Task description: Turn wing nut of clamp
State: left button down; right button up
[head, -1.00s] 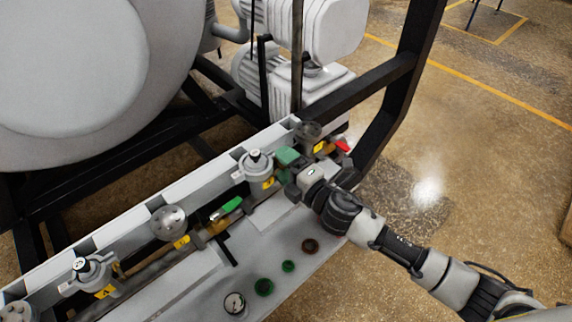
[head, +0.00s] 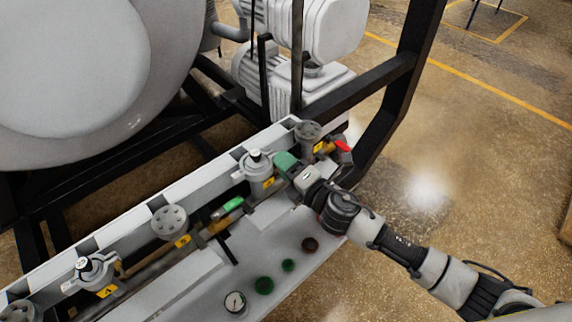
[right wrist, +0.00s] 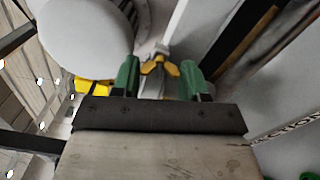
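A yellow, brass-like wing nut (right wrist: 160,69) shows in the right wrist view, on a clamp between the two green fingers of my right gripper (right wrist: 159,80). The fingers stand apart, one on each side of it, with gaps showing, so the gripper is open. The wing nut is hidden there behind the gripper. My left gripper is not in view.
A grey panel (head: 203,268) with a gauge (head: 235,302) and round buttons (head: 264,285) lies in front of the pipe row. A green-handled valve (head: 233,205) is to the left, a red handle (head: 343,146) to the right. A black frame post (head: 405,85) rises behind.

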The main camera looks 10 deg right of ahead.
jog(key=o, duration=0.5)
jog(key=b+v, duration=0.2)
jog(key=v, duration=0.8)
jog(key=shift+s+d, duration=0.3)
jog(key=shift+c, duration=0.5)
